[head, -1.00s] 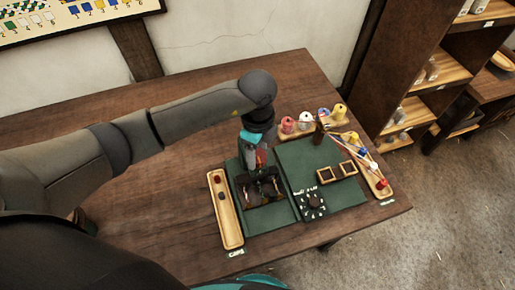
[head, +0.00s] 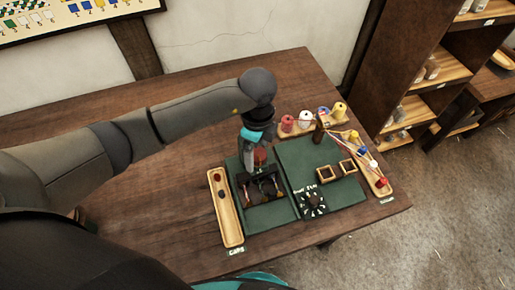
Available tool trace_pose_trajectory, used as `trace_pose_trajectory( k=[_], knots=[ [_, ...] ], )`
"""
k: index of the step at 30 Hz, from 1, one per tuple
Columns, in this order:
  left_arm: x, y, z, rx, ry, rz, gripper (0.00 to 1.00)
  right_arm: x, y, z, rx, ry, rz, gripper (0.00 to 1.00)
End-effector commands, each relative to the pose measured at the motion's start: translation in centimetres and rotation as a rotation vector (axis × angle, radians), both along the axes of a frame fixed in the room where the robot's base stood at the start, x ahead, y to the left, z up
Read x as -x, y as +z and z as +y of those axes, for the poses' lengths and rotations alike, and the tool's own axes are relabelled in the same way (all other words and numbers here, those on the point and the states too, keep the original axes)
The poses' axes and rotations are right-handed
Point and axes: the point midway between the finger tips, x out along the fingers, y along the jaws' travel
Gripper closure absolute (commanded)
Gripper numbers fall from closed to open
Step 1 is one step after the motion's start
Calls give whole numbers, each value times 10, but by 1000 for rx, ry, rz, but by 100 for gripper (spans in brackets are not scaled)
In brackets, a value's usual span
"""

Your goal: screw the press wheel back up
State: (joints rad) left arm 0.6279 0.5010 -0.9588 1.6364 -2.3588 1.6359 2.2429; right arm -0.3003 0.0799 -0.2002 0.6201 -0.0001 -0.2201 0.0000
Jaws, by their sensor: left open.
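The press (head: 265,190) is a dark framed block on the left green mat (head: 268,216). A red part (head: 260,156), perhaps the top of the press wheel, shows just under my left gripper (head: 257,160). The gripper points down over the press and is open. Its fingers partly hide the red part, and I cannot tell whether they touch it. My right gripper is not in view.
A wooden tray of caps (head: 228,218) lies left of the mat. Coloured spools (head: 305,119) stand behind; a tray with strands (head: 376,178) lies at right.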

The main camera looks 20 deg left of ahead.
Motion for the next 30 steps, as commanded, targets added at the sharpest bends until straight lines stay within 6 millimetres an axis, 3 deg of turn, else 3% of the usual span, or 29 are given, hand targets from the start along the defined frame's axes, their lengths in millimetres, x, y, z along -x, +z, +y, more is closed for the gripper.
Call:
trace_pose_trajectory(
  k=[4,8,21,30],
  knots=[
    [0,3,0,0,-1,0,9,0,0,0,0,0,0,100],
    [-1,19,0,2,-2,-3,9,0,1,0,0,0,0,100],
    [-1,119,0,1,-1,-5,9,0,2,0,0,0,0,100],
    [0,151,0,0,0,0,9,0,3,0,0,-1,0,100]
  ],
)
